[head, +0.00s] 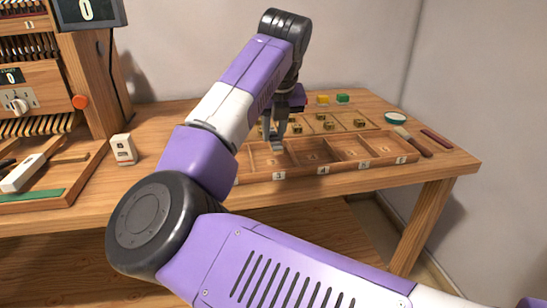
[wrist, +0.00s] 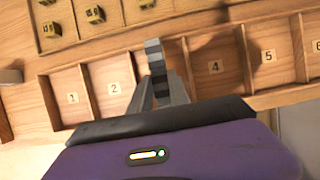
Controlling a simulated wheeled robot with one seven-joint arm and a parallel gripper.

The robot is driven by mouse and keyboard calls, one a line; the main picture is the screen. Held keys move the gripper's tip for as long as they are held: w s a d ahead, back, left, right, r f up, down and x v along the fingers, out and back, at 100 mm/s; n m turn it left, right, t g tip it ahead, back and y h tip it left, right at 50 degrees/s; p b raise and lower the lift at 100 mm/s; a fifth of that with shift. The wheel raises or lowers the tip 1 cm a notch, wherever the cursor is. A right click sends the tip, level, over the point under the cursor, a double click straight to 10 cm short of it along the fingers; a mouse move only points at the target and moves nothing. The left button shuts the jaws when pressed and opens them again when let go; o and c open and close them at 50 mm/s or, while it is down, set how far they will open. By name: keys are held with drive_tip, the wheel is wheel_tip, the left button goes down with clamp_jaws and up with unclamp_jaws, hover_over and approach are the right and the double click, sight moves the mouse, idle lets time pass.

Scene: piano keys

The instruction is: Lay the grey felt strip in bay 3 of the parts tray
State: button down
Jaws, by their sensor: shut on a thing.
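My gripper (head: 277,140) is above the parts tray (head: 330,174), over its left part in the head view. In the wrist view my gripper (wrist: 157,85) is shut on the grey felt strip (wrist: 155,66), which shows as a narrow piece with lighter and darker grey bands. The strip overlaps the bay between bays 2 and 4, bay 3, whose floor label is hidden behind the gripper. The front label 3 (head: 278,175) shows in the head view. I cannot tell whether the strip touches the tray floor.
Bays 1 (wrist: 72,98), 2 (wrist: 114,88), 4 (wrist: 215,67) and 5 (wrist: 268,57) look empty. Behind them, a board holds several small brass blocks (head: 320,117). A white block (head: 123,149) stands left.

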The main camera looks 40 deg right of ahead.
sight(273, 164)
drive_tip(key=shift+f+b, duration=0.55)
drive_tip(key=shift+f, duration=2.4)
drive_tip(key=shift+f, duration=0.15)
drive_tip(key=c, duration=1.2)
unclamp_jaws()
drive_tip(key=shift+c, duration=0.2)
drive_tip(key=p+v, duration=0.2)
drive_tip(key=v, duration=1)
drive_tip(key=shift+d, duration=0.15)
